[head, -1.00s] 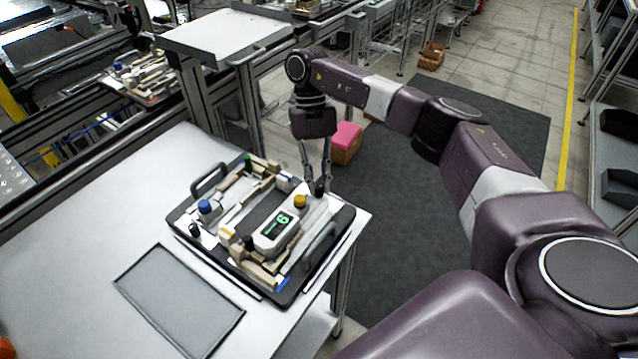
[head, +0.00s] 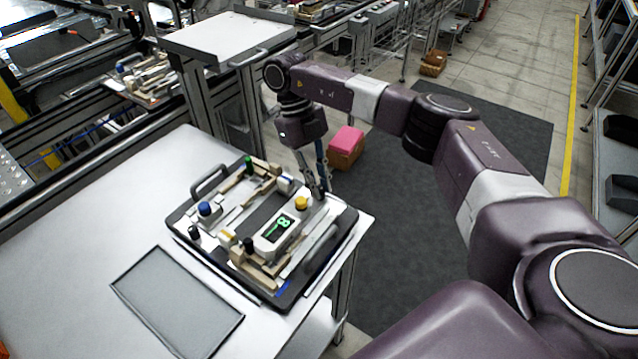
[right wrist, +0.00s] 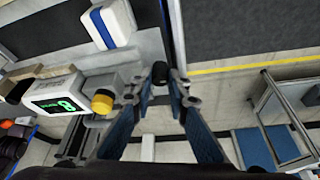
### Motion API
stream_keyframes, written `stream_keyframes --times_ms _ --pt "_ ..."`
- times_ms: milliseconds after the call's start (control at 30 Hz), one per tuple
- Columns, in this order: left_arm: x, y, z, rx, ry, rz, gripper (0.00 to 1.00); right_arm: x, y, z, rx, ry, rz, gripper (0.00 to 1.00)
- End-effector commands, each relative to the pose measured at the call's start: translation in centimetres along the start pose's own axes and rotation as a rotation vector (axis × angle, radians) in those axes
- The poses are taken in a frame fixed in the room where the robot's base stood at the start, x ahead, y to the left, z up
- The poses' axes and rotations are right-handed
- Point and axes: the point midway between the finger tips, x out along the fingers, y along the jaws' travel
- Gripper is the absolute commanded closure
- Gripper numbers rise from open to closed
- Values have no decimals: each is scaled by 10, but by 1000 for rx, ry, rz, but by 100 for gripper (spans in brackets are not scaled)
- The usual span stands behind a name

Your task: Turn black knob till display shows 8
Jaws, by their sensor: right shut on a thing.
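The display (head: 279,228) on a white box reads a green 8, and it also shows in the right wrist view (right wrist: 58,104). The box sits on a pallet fixture (head: 347,218) on the table. My right gripper (head: 318,193) reaches down at the fixture's far right corner, beside the yellow knob (head: 301,203). A black knob (right wrist: 132,71) shows at its fingertips in the right wrist view, where my right gripper (right wrist: 160,78) is shut on it. The fingers hide this knob in the head view. My left gripper is not in view.
The fixture also carries a blue knob (head: 205,209), a green knob (head: 248,162) and another black knob (head: 248,244). A grey rectangular plate (head: 175,305) lies in front. The table (head: 70,275) is clear to the left. A pink-topped box (head: 347,145) stands beyond.

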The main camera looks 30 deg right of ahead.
Motion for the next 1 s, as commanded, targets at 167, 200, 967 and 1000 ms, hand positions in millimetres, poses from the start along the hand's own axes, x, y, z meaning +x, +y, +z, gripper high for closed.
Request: stream_keyframes --times_ms 167,200,967,1000 --pt "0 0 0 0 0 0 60 -2 0 1 1 -6 -1 100" --pt "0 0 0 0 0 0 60 -2 0 1 1 -6 -1 100" --pt "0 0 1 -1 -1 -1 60 -28 1 1 1 -5 0 67" --pt "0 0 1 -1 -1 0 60 -37 0 1 2 -7 -2 67"
